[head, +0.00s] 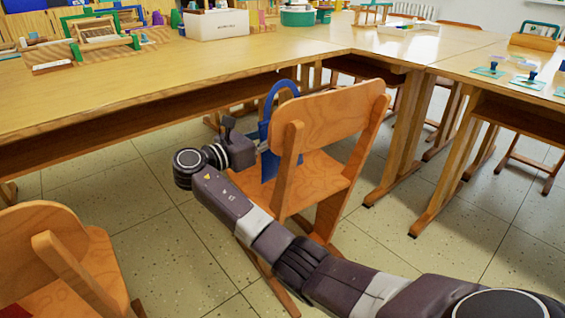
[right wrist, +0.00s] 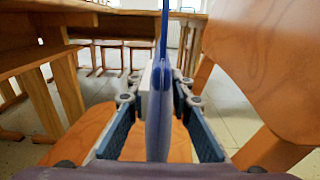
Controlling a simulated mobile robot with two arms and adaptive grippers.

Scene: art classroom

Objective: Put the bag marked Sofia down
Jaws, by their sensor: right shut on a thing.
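A blue bag (head: 269,166) with a tall looped handle is at the wooden chair in the middle of the head view. It hangs upright over the chair seat (head: 320,176); I cannot tell whether it touches the seat. My right gripper (head: 258,140) is shut on the bag. In the right wrist view the bag (right wrist: 160,115) stands edge-on between the two fingers of the gripper (right wrist: 161,95), with a pale patch on its left side. No name on it can be read. My left gripper is not in view.
The chair's backrest (head: 330,118) rises right beside the bag. A long table (head: 150,95) with craft things stands behind, and another table (head: 480,70) is at the right. A second chair (head: 55,250) is at the lower left. Tiled floor (head: 170,245) is clear between the chairs.

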